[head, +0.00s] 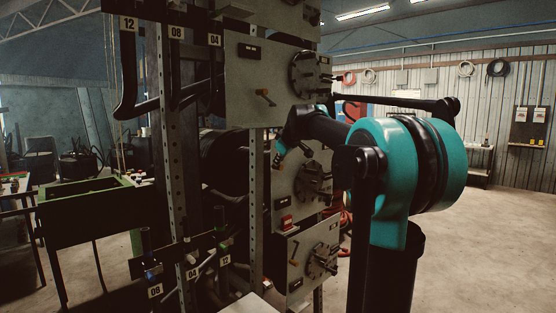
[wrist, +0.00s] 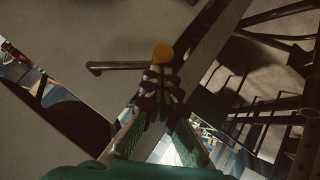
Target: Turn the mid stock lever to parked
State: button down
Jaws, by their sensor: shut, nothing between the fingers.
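The mid grey panel (head: 312,165) stands in the rack between an upper and a lower panel and carries a round dark fitting (head: 312,183). My gripper (head: 279,155) is at this panel's left part, partly hidden by my arm. In the wrist view my gripper (wrist: 160,83) has its fingers shut together with nothing between them. A lever with a yellow-orange knob (wrist: 163,53) and a dark rod (wrist: 117,66) shows right at the fingertips. The rod runs left from the knob along the grey panel face. I cannot tell whether the fingers touch the knob.
The upper panel (head: 245,75) has its own orange-tipped lever (head: 265,96); the lower panel (head: 300,275) has another lever (head: 293,252). Perforated rack posts (head: 167,110) and hose arms (head: 128,80) stand left. A green bench (head: 85,205) is further left. Open floor (head: 490,230) lies right.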

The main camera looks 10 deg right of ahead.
jog(key=shift+w+d+f+n+t+h, duration=0.15)
jog(key=shift+d+f+n+t+h, duration=0.1)
jog(key=shift+f, duration=0.25)
jog(key=shift+w+d+f+n+t+h, duration=0.1)
jog(key=shift+f+n+t+h, duration=0.1)
jog(key=shift+f, duration=0.25)
jog(key=shift+w+d+f+n+t+h, duration=0.15)
jog(key=shift+d+f+t+h, duration=0.1)
jog(key=shift+f, duration=0.25)
send_near(281, 167)
notch_tip(281, 167, up, 2)
jog(key=s+a, duration=0.2)
jog(key=a, duration=0.1)
jog(key=s+d+f+m+g, duration=0.15)
jog(key=s+f, duration=0.25)
jog(key=f, duration=0.4)
jog(key=s+f+m+g, duration=0.1)
jog(key=s+f+m, duration=0.15)
jog(key=f, duration=0.55)
jog(key=s+d+f+m+g, duration=0.1)
jog(key=s+f, duration=0.3)
jog(key=f, duration=0.4)
jog(key=s+d+f+m+g, duration=0.1)
jog(key=s+f+m+g, duration=0.2)
jog(key=s+f, duration=2)
jog(key=m, duration=0.2)
jog(key=shift+m+g+h, duration=0.3)
jog(key=shift+g+h, duration=0.05)
jog(key=shift+h, duration=0.05)
